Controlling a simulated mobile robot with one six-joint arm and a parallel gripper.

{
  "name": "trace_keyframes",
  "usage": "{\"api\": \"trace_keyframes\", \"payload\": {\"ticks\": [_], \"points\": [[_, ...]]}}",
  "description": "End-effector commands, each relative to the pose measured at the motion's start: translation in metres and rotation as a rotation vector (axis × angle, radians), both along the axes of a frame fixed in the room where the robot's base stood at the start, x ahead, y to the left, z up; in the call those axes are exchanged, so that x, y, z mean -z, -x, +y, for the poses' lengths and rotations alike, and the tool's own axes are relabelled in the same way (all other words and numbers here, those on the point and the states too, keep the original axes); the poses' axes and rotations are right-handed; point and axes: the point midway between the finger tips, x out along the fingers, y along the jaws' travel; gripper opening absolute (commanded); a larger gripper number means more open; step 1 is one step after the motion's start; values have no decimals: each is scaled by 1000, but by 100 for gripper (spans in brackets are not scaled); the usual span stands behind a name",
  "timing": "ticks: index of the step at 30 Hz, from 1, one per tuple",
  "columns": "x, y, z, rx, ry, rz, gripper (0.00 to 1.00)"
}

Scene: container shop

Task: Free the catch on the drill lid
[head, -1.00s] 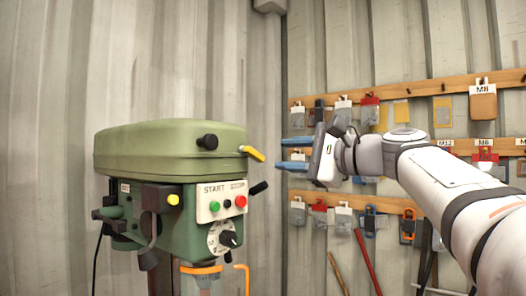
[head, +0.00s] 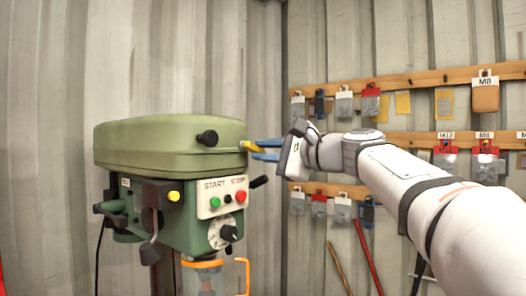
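The green drill lid (head: 165,145) sits closed on top of the drill head. A small yellow catch (head: 249,147) sticks out at the lid's right end. A black knob (head: 208,138) is on the lid's front face. My gripper (head: 262,150) reaches in from the right with its two blue fingers pointing left. The fingers are apart, and their tips are at the yellow catch, one above the other. I cannot tell whether they touch it.
Below the lid is the START/STOP panel (head: 222,198) with green and red buttons, and a black handle (head: 259,182) close under my fingers. An orange-framed guard (head: 203,264) hangs lower. Pegboard rails (head: 430,80) with bagged parts line the right wall.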

Motion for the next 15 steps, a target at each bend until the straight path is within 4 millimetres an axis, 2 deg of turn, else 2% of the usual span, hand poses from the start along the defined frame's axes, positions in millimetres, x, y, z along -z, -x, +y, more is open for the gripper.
{"api": "trace_keyframes", "payload": {"ticks": [6,15], "points": [[0,0,0,-1,0,0,0],[3,-1,0,0,52,-69,0]]}}
